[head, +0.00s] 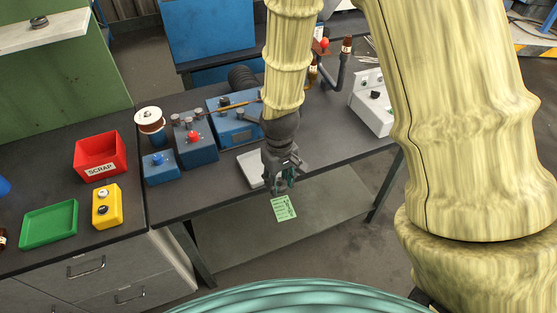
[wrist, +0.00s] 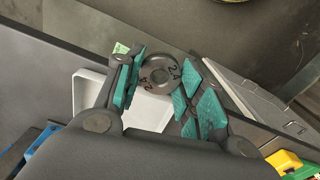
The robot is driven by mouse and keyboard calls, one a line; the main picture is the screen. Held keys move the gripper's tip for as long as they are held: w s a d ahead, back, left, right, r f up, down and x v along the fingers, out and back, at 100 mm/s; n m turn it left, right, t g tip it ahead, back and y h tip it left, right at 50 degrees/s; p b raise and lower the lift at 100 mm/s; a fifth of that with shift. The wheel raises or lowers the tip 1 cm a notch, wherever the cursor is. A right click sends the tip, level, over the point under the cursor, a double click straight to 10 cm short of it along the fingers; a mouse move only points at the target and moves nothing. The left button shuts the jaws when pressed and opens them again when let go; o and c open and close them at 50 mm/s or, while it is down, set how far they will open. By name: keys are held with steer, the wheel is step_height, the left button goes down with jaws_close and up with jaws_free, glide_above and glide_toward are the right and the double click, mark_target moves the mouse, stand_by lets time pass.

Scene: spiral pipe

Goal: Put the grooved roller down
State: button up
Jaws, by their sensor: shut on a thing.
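The grooved roller (wrist: 147,72) is a dark grey ring with a central hole and "24" marked on its face. My gripper (wrist: 157,85) is shut on it, with teal finger pads on either side. In the head view my gripper (head: 284,180) points down over the front edge of the dark workbench (head: 215,198). The roller is small and mostly hidden by the fingers there. A white tray (head: 248,167) lies on the bench just left of my gripper; it also shows in the wrist view (wrist: 88,98), partly behind the fingers. I cannot tell the roller's height above the bench.
A green note (head: 283,208) shows below my gripper at the bench edge. Blue boxes (head: 195,145) and a wire spool (head: 150,120) stand left of the tray. A white device (head: 370,108) stands right. A red SCRAP bin (head: 100,155) and green tray (head: 48,224) are farther left.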

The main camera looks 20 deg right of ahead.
steer(key=w+d+p, duration=0.1)
steer(key=w, duration=0.2)
steer(key=w+d+p, duration=0.1)
steer(key=w+d, duration=0.1)
steer(key=w, duration=0.2)
steer(key=w+d+f, duration=0.1)
steer(key=w, duration=0.2)
steer(key=shift+w+d+f+p, duration=0.1)
steer(key=shift+w+d+p, duration=0.1)
steer(key=shift+p, duration=0.2)
steer(key=shift+f+p, duration=0.75)
steer(key=shift+f, duration=1)
steer(key=shift+f, duration=0.15)
steer(key=o, duration=1)
steer(key=shift+r, duration=0.25)
steer(key=shift+r+b, duration=1.65)
steer(key=shift+r, duration=4.25)
